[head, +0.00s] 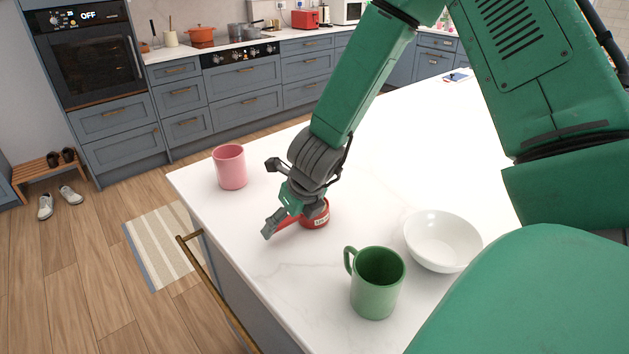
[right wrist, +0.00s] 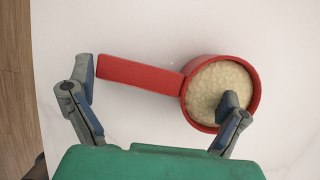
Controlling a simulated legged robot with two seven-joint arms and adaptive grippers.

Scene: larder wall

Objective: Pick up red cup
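The red cup (head: 318,218) is a short round cup with a long straight handle, standing on the white counter. In the right wrist view the red cup (right wrist: 188,92) holds a pale, grainy filling, and its handle points left. My right gripper (head: 291,217) is over it and partly hides it in the head view. In the right wrist view the fingers of my right gripper (right wrist: 158,85) are spread wide. One finger is beside the handle's end; the other overlaps the filling. I cannot tell whether either touches. My left gripper is not in view.
A pink cup (head: 230,167) stands at the counter's left edge. A green mug (head: 377,283) and a white bowl (head: 443,241) stand in front and to the right of the red cup. The white counter (head: 420,150) is clear behind the bowl.

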